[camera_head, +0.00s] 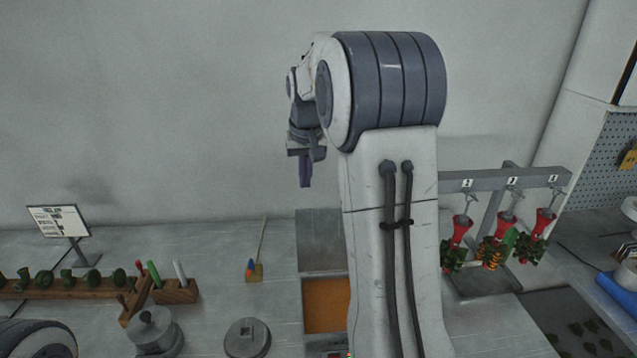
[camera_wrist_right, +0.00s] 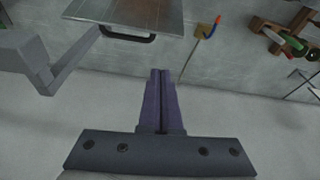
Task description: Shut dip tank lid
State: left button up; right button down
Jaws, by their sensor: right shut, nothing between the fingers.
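The dip tank (camera_head: 327,304) is partly hidden behind my right arm, and orange-brown wax shows in its opening. Its grey metal lid (camera_head: 320,240) is open, raised at the back of the tank. In the right wrist view the lid (camera_wrist_right: 135,14) shows at the top, with a dark handle (camera_wrist_right: 127,36) along its edge. My right gripper (camera_head: 305,173) is above and behind the lid, near the wall, fingers pointing down. Its fingers (camera_wrist_right: 161,75) are shut and empty, apart from the handle. My left gripper is not in view.
A grey rack (camera_head: 480,181) with hanging red and green wax pieces stands to the right. A thin stick in a small coloured block (camera_head: 254,270), a wooden tool rack (camera_head: 176,291), a lidded pot (camera_head: 154,329) and a sign (camera_head: 60,221) are to the left. The wall is close behind.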

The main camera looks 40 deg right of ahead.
jog(key=d+r+m, duration=0.1)
jog(key=d+r, duration=0.1)
jog(key=d, duration=0.4)
jog(key=p+x, duration=0.3)
jog(key=x, duration=0.7)
pick_arm(q)
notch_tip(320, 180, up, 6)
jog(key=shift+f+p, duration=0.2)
jog(key=shift+p, duration=0.75)
pick_arm(e)
jog(key=shift+h, duration=0.3)
jog(key=s, duration=0.1)
jog(key=s+a, duration=0.2)
jog(key=shift+s, duration=0.35)
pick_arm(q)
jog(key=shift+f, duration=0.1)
pick_arm(e)
jog(key=shift+w, duration=0.1)
